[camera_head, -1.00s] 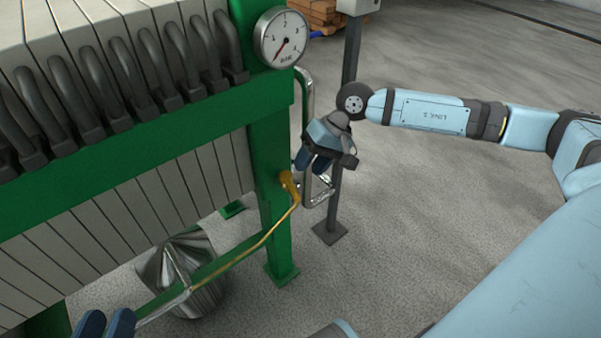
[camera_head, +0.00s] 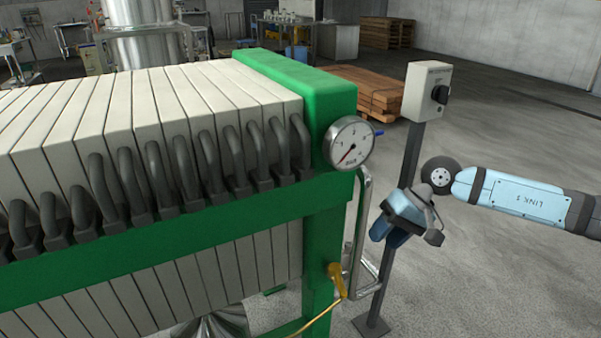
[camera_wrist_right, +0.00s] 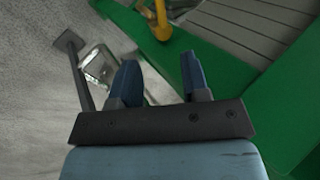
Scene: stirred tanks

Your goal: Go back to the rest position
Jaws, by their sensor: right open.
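My right gripper (camera_head: 390,234) hangs in front of the dark post, to the right of the green press frame, with its blue fingers pointing down. In the right wrist view its two fingers (camera_wrist_right: 160,80) stand apart with nothing between them. The yellow valve handle (camera_head: 337,280) sits on the green frame leg, left of the gripper and apart from it; it also shows at the top of the right wrist view (camera_wrist_right: 160,18). My left gripper is not in the head view.
The filter press (camera_head: 325,230) with white plates fills the left. A gauge (camera_head: 349,143) sits on its corner, a bent metal pipe (camera_head: 361,230) beside it. A post carries a switch box (camera_head: 428,92). Wooden pallets (camera_head: 365,90) lie behind. The floor at right is open.

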